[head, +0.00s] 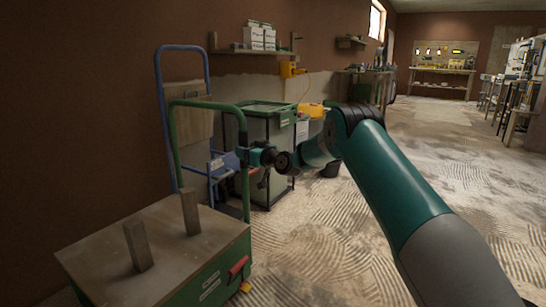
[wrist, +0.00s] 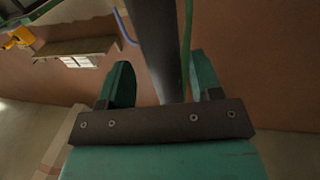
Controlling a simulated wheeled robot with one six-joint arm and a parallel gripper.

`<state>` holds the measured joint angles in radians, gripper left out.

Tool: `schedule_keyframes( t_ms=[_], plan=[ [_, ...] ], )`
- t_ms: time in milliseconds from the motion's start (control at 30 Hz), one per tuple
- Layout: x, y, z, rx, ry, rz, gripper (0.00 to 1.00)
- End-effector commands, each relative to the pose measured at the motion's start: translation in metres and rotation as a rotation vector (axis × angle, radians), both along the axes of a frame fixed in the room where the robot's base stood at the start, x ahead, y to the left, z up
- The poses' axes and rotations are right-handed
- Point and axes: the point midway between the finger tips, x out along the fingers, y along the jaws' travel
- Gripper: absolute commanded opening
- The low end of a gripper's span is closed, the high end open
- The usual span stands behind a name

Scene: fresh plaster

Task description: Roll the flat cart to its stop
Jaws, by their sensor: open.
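The flat cart stands at the lower left of the head view, with a wooden deck (head: 190,250), two short upright wooden blocks and a green tubular handle (head: 205,104) at its far end. My gripper (head: 243,156) is at the right upright of that handle. In the wrist view my gripper (wrist: 163,78) is open, with a teal finger on each side of a dark upright bar (wrist: 155,40). The bar appears to be the handle's upright; I cannot tell whether the fingers touch it. I cannot make out the cart's stop.
A blue tubular frame (head: 161,90) stands behind the cart by the wall. A green-lidded bin (head: 262,108) stands just beyond the handle, close to my gripper. A shelf (head: 262,51) hangs above. The combed plaster-like floor (head: 330,235) is open to the right.

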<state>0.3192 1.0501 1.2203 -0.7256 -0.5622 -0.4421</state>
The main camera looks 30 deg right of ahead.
Motion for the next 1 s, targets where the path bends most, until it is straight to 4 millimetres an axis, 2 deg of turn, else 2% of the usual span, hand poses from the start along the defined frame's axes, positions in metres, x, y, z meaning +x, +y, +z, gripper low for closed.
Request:
schedule_keyframes(
  t_ms=[300, 500, 700, 1000],
  plan=[
    [-0.073, -0.024, 0.002, 0.003, 0.003, -0.007, 0.59],
    [-0.112, -0.035, 0.001, 0.003, 0.001, -0.007, 0.59],
    [-0.131, -0.04, 0.001, 0.002, -0.002, -0.006, 0.59],
    [-0.133, -0.04, 0.001, -0.001, -0.003, -0.005, 0.59]
  ],
)
